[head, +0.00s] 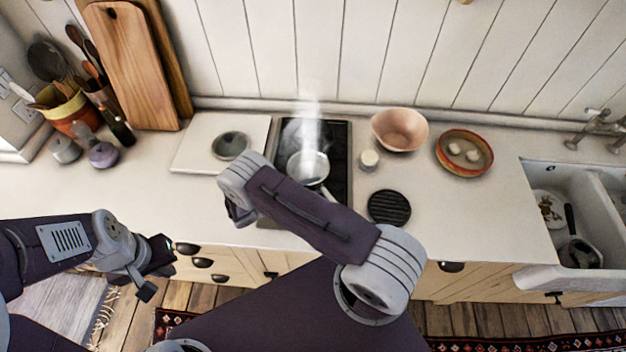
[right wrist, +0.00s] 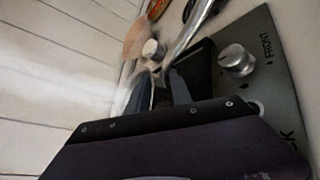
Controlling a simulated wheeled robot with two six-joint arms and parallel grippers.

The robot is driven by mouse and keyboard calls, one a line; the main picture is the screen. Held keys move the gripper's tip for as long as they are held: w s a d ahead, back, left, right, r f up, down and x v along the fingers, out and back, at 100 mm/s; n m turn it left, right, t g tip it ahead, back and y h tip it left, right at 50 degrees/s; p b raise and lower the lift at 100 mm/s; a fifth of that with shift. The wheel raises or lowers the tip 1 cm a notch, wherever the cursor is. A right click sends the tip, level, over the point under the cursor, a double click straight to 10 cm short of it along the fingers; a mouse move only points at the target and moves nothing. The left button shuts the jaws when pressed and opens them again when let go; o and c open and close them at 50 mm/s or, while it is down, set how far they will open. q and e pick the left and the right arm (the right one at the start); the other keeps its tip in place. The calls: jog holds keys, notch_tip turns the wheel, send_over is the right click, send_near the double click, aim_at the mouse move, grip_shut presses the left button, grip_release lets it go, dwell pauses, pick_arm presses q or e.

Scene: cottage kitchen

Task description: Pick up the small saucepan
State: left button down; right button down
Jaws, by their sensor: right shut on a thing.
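The small saucepan (head: 308,163) is a pale metal pan on the dark hob, with steam rising above it. Its handle points toward the front right and passes behind my right arm. In the right wrist view, the silver handle (right wrist: 190,45) runs down to the dark fingers of my right gripper (right wrist: 160,92), which is shut on it. My right forearm hides that grip in the head view. I cannot tell whether the pan touches the hob. My left gripper (head: 158,268) is open and empty in front of the drawers, away from the pan.
The hob (head: 340,135) has a knob (right wrist: 237,61). A white board (head: 190,150) with a grey-green dish (head: 230,145) lies left. A small jar (head: 369,160), pink bowl (head: 399,129), orange-rimmed dish (head: 440,150) and black trivet (head: 389,207) stand right. The sink (head: 540,180) is far right.

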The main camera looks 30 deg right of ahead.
aim_at(316, 187)
jog(key=shift+r, duration=0.1)
jog(key=shift+w+r+b, duration=0.1)
jog(key=shift+r+b, duration=0.2)
jog(key=shift+r, duration=0.5)
jog(key=r, duration=0.2)
jog(key=shift+d+r+b, duration=0.35)
jog(key=shift+d+b, duration=0.05)
jog(key=s+d+r+b, duration=0.2)
jog(key=d+r, duration=0.4)
jog(key=d, duration=0.4)
jog(key=shift+s+d+r+b, duration=0.25)
jog(key=shift+s+b, duration=0.1)
jog(key=shift+s, duration=0.25)
